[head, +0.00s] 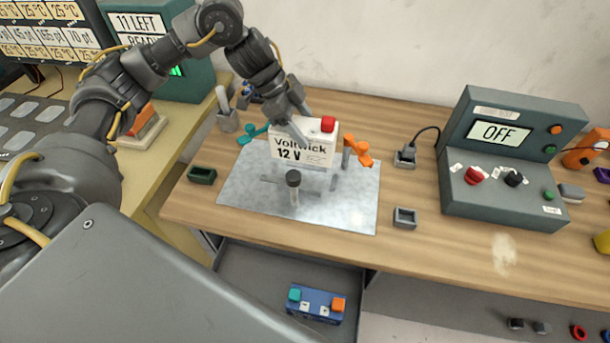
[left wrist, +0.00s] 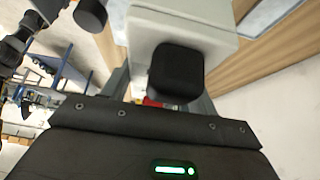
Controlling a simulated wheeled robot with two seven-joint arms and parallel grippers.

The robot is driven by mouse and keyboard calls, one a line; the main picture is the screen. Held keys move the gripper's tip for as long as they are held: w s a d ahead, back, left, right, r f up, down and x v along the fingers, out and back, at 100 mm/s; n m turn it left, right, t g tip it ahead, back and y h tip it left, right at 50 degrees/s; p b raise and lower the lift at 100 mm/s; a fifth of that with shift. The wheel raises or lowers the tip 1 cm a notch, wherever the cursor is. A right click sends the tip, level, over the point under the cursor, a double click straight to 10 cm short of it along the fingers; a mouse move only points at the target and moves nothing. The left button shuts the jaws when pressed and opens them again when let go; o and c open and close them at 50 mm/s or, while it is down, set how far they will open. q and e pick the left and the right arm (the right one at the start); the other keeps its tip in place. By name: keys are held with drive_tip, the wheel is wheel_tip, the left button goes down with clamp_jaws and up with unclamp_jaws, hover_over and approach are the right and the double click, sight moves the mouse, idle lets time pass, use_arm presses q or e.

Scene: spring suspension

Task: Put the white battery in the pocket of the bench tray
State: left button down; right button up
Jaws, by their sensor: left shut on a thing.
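The white battery (head: 312,153), marked "Voltwick 12 V" with a red terminal on top, is over the grey metal bench tray (head: 238,193). My left gripper (head: 296,128) is shut on its top from above. In the left wrist view the white battery (left wrist: 190,22) shows between the fingers with its black terminal; a bit of red shows behind. A post with a black knob (head: 293,180) stands in front of the battery. The tray's pocket is hidden, and I cannot tell whether the battery touches the tray. My right gripper is not in view.
A teal clip (head: 252,135) and an orange clip (head: 357,151) flank the battery. A power unit reading OFF (head: 499,133) stands right. Below the bench edge, an open drawer (head: 250,277) holds a blue block (head: 316,304).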

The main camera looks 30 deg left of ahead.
sight(303, 156)
use_arm(q)
drive_tip(key=shift+f+p, duration=0.9)
drive_tip(key=shift+f, duration=3.85)
drive_tip(key=shift+d, duration=0.1)
drive_tip(key=c, duration=0.8)
unclamp_jaws()
drive_tip(key=shift+s+f, duration=0.15)
drive_tip(key=shift+f, duration=0.1)
drive_tip(key=o, duration=0.4)
drive_tip(key=shift+s, duration=0.1)
drive_tip(key=shift+r, duration=0.1)
drive_tip(key=b+v, duration=0.2)
drive_tip(key=v, duration=0.8)
drive_tip(key=shift+a+r+b, duration=0.25)
drive_tip(key=shift+r+b, duration=0.05)
drive_tip(key=shift+s+a+r, duration=0.1)
drive_tip(key=shift+a+r, duration=0.2)
drive_tip(key=shift+r, duration=0.3)
